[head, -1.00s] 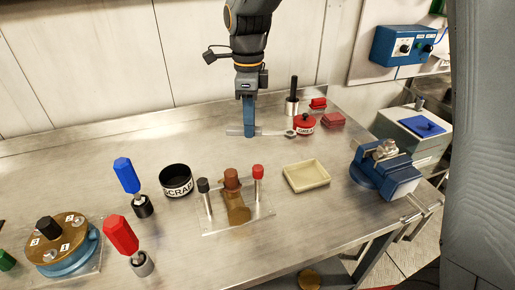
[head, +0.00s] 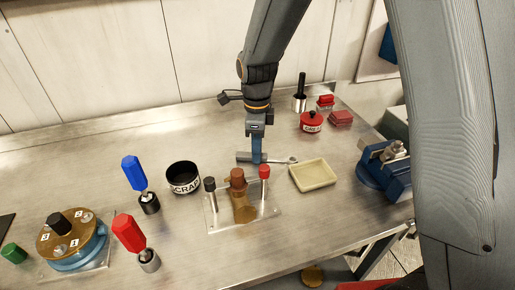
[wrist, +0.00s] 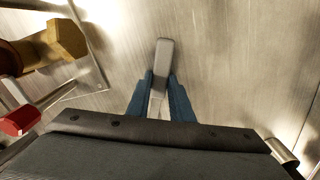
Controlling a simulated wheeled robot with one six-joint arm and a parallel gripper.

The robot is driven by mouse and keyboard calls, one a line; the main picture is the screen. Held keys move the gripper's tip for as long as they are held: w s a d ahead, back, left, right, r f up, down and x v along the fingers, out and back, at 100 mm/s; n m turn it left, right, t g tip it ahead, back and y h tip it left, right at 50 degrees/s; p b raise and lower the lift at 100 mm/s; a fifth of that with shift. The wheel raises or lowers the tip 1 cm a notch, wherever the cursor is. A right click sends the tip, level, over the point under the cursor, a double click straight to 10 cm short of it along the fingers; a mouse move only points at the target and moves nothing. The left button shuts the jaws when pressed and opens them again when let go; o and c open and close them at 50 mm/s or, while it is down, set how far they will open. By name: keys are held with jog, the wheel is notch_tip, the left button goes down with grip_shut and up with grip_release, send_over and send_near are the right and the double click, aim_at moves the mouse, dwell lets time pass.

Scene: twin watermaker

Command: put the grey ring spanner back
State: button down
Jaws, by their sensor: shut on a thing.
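The grey ring spanner (head: 283,161) is held across my gripper (head: 257,160), with its ring end to the right and its thick grey handle end to the left in the head view. My gripper is shut on it, pointing down, behind the clear plate with the bronze fitting. In the wrist view the spanner's blunt grey end (wrist: 164,55) sticks out beyond the blue fingers (wrist: 160,100); the ring end is hidden there. The spanner is low over the steel bench; I cannot tell whether it touches it.
The clear plate (head: 222,224) with a bronze fitting (head: 241,207) and two posts stands just in front. A cream tray (head: 313,174) is at right, the black scrap cup (head: 183,178) at left, a red grease pot (head: 311,122) behind right. The blue vise (head: 375,170) is further right.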

jog(key=c, duration=1.6)
grip_release()
jog(key=shift+f, duration=0.1)
notch_tip(320, 180, up, 12)
jog(key=b, duration=0.2)
jog(key=shift+r+b, duration=0.2)
jog(key=shift+b, duration=0.15)
